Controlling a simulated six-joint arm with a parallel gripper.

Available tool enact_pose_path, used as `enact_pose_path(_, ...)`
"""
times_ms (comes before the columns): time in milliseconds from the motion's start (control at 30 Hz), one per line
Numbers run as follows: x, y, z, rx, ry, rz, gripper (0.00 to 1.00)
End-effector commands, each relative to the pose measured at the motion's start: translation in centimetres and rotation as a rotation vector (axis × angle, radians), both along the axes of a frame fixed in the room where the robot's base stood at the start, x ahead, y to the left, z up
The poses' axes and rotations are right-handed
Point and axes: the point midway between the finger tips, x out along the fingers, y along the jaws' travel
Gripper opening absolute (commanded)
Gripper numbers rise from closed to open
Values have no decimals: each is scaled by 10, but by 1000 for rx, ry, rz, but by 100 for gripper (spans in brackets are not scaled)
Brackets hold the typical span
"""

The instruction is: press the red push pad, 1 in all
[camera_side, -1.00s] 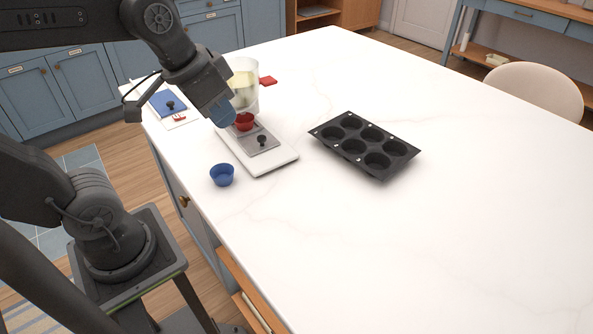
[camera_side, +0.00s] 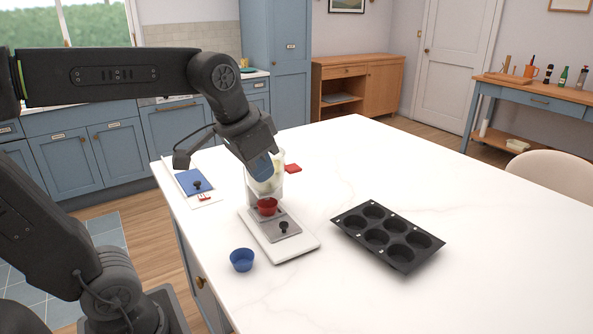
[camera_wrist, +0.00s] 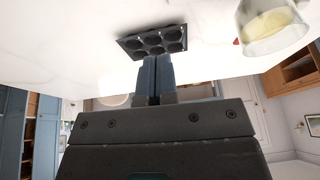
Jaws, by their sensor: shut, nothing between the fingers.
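The red push pad (camera_side: 292,168) is a small flat red piece just right of the clear dispenser (camera_side: 279,180); whether it joins the dispenser is unclear. In the wrist view a bit of red (camera_wrist: 236,42) shows beside the dispenser (camera_wrist: 272,26). My gripper (camera_side: 264,170) has blue fingers and is shut and empty. In the side view it overlaps the dispenser's hopper, left of the pad, and hides part of the hopper; the depth gap is hard to tell. The shut fingers also show in the wrist view (camera_wrist: 157,62).
A red cup (camera_side: 267,206) stands below the hopper on the dispenser's white base (camera_side: 300,247), which has a black knob. A blue cup (camera_side: 242,260) and a dark muffin tin (camera_side: 388,237) stand nearby. A blue panel (camera_side: 194,182) lies at left.

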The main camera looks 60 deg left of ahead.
Motion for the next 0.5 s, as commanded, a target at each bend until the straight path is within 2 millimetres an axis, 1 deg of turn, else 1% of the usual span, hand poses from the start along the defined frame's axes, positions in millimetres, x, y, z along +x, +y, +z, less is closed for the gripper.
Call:
enact_pose_path(33,16,9,8,4,25,7,0)
enact_pose_path(233,71,44,34,14,116,10,0)
enact_pose_path(367,104,71,42,13,174,10,0)
enact_pose_path(400,114,80,44,11,191,11,0)
enact_pose_path(500,137,104,45,5,235,11,0)
